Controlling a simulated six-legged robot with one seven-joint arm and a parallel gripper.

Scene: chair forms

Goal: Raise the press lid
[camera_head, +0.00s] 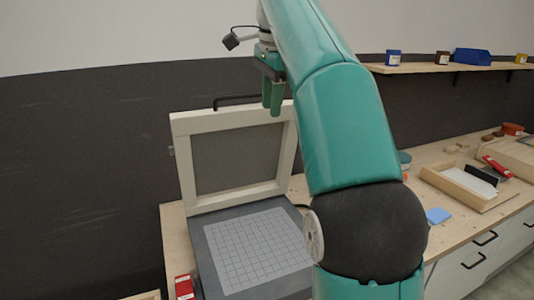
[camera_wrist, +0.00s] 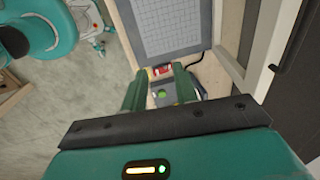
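The press has a dark base with a pale gridded plate (camera_head: 258,250) and a cream-framed lid (camera_head: 182,160) with a grey panel. The lid stands up at the back of the base, close to upright. A black bar handle (camera_head: 232,98) runs along its top edge. My gripper (camera_head: 272,108) is at the lid's top, right of the handle and overlapping the frame in this view; contact cannot be told. In the wrist view the fingers (camera_wrist: 160,90) are apart with nothing between them. The lid's frame (camera_wrist: 262,50) is to their right, and the gridded plate (camera_wrist: 172,20) is beyond them.
A bench to the right holds a wooden tray (camera_head: 485,203) and a blue item (camera_head: 438,215). A shelf (camera_head: 420,68) hangs on the wall.

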